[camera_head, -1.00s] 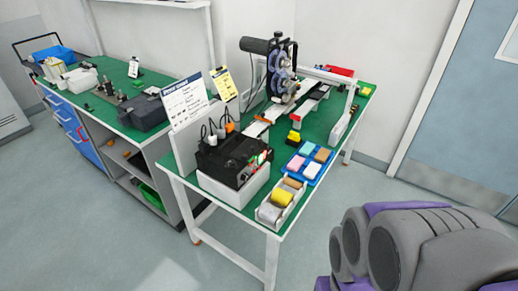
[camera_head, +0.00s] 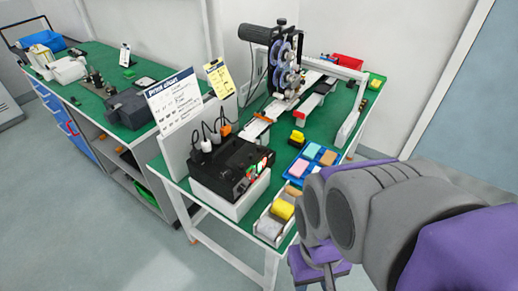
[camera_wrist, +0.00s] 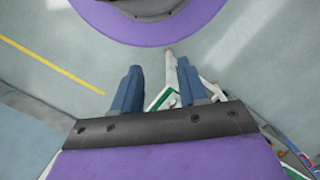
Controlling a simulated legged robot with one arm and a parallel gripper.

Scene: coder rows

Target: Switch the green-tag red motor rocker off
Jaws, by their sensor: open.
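A black control box (camera_head: 225,160) sits on a white base at the near left of the green-topped table (camera_head: 270,140). Small red and green marks (camera_head: 258,167) show at its right end, where the rocker appears to be; they are too small to tell its position or tag. My gripper (camera_wrist: 159,66) is open and empty in the wrist view, its two blue-grey fingers apart. Between them show the floor and a white table leg with a green table corner. My grey and purple arm fills the lower right of the head view and hides the table's near right part.
A printed chart (camera_head: 173,101) and a yellow card (camera_head: 219,80) stand behind the box. A tray of yellow and grey rolls (camera_head: 270,230) and a blue tray of coloured blocks (camera_head: 328,147) lie to its right. A reel machine (camera_head: 283,70) stands behind. Open floor lies in front.

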